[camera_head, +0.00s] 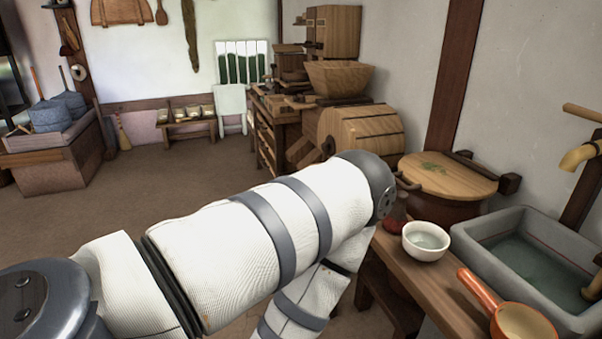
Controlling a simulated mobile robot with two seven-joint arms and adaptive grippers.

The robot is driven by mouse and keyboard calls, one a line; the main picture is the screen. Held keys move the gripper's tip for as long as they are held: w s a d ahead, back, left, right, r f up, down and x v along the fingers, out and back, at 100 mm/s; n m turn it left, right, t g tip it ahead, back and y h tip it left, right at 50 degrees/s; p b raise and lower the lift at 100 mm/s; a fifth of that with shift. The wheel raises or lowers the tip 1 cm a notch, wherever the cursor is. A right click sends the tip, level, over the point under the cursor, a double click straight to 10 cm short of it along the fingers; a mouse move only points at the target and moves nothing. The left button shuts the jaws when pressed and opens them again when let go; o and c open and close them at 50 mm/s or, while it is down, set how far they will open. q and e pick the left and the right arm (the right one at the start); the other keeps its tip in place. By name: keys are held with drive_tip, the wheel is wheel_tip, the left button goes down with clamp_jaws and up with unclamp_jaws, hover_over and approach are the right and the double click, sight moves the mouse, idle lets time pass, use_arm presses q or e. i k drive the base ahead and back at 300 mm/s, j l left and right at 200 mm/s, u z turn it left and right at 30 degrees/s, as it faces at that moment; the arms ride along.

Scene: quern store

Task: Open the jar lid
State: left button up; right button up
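A round wooden lid (450,172) with a greenish mark lies on a wide brown jar (440,209) at the right, against the wall. The lid looks flat and seated on the rim. A wooden bar runs behind it. My white arm with grey bands comes in from the left and crosses the middle. Its elbow is just left of the jar and hides part of that area. The arm folds back down below the elbow, and its gripper does not show. My other gripper is not seen either.
A white bowl (426,241) and a small dark red object (394,222) stand in front of the jar on a wooden bench (425,290). A grey stone sink (541,263) with water and an orange-handled ladle (480,292) are at the right. A wooden drum (360,134) stands behind.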

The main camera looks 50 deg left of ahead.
sight(445, 174)
drive_tip(key=u, duration=0.9)
drive_tip(key=i+j+z, duration=0.2)
drive_tip(key=j+z, duration=0.2)
drive_tip(key=j, duration=0.2)
